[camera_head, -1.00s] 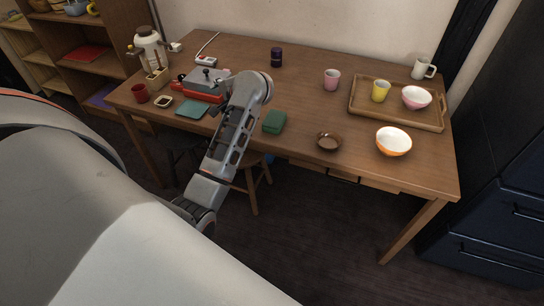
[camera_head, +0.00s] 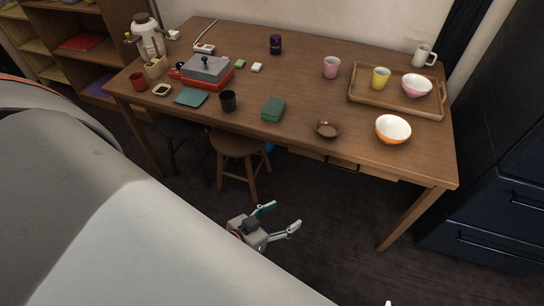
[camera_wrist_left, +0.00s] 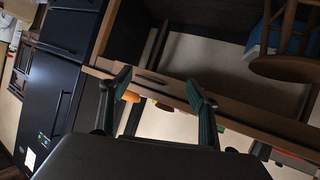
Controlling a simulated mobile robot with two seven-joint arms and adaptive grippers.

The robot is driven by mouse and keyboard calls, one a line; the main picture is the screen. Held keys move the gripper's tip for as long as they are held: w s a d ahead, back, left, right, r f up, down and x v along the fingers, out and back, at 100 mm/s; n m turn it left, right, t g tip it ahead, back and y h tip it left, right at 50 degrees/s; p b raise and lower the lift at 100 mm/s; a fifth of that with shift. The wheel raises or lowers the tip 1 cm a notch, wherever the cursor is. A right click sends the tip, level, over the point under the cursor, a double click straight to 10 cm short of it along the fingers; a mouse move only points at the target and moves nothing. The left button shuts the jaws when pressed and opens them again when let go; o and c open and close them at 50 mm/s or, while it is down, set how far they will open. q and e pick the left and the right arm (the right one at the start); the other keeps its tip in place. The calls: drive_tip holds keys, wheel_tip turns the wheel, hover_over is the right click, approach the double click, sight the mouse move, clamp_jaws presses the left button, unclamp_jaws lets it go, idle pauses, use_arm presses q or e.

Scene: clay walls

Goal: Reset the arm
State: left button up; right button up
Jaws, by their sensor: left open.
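My left gripper (camera_head: 277,221) is open and empty in the head view. It hangs low in front of the table, below the tabletop's front edge, close to my body. In the left wrist view its two fingers (camera_wrist_left: 160,95) stand apart with nothing between them. Beyond them show the table's edge and the dark cabinet. My left arm is mostly hidden behind my own pale body.
The wooden table (camera_head: 300,85) holds a tray (camera_head: 423,111) with a yellow cup, an orange bowl (camera_head: 393,129), a brown dish (camera_head: 328,129), a black cup (camera_head: 228,101) and a red device (camera_head: 206,71). A stool (camera_head: 236,145) stands under the front edge. A dark cabinet (camera_head: 500,220) is at right.

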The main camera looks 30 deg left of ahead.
use_arm(q)
drive_tip(key=s+f+m+g, duration=0.1)
drive_tip(key=s+f+m, duration=0.2)
drive_tip(key=s, duration=0.2)
drive_tip(key=shift+f+g, duration=0.35)
drive_tip(key=shift+g, duration=0.05)
idle(0.7)
